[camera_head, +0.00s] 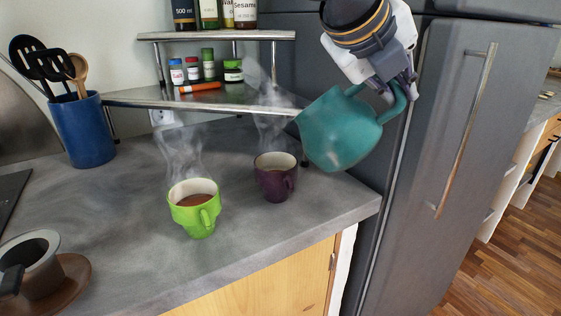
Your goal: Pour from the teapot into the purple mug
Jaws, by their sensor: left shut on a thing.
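The teal teapot (340,130) is held in the air above the right end of the counter, tilted with its spout side down to the left. My left gripper (398,88) comes in from the top and is shut on the teapot's handle. The purple mug (274,183) stands upright on the counter, below and left of the teapot. No stream of liquid is clearly visible. My right gripper is not in view.
A green mug (190,214) with brown liquid stands left of the purple mug. A metal shelf (140,97) with jars and bottles is behind. A dark fridge (450,150) stands right.

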